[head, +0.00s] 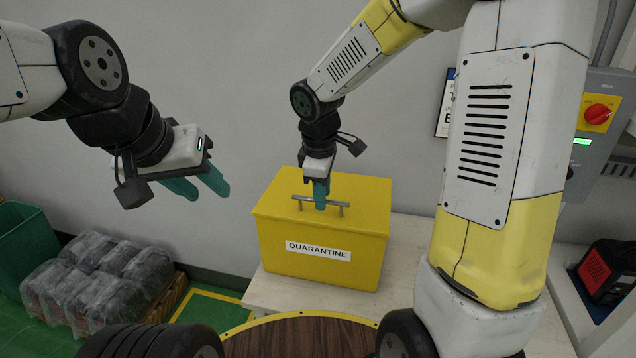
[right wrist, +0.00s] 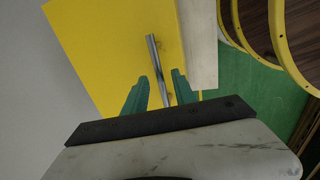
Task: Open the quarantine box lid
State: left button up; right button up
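The yellow quarantine box (head: 285,240) stands on a light table, its white QUARANTINE label facing me. Its lid (head: 365,195) is shut, with a metal bar handle (head: 336,206) on top. My right gripper (head: 320,200) points down at the handle. In the right wrist view, its teal fingers (right wrist: 160,88) are apart, with the handle bar (right wrist: 155,60) running between them and gaps on either side. Whether a finger touches the bar I cannot tell. My left gripper (head: 208,188) is open and empty in the air, left of the box.
The light table (head: 262,293) has little bare room in front of the box. A wall stands close behind. Wrapped dark bundles (head: 95,285) lie on a pallet at the left, beside a green bin (head: 25,245). A grey panel with a red knob (head: 598,114) is at the right.

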jog(key=shift+c, duration=0.3)
grip_shut()
jog(key=shift+r, duration=0.1)
dwell(1.0)
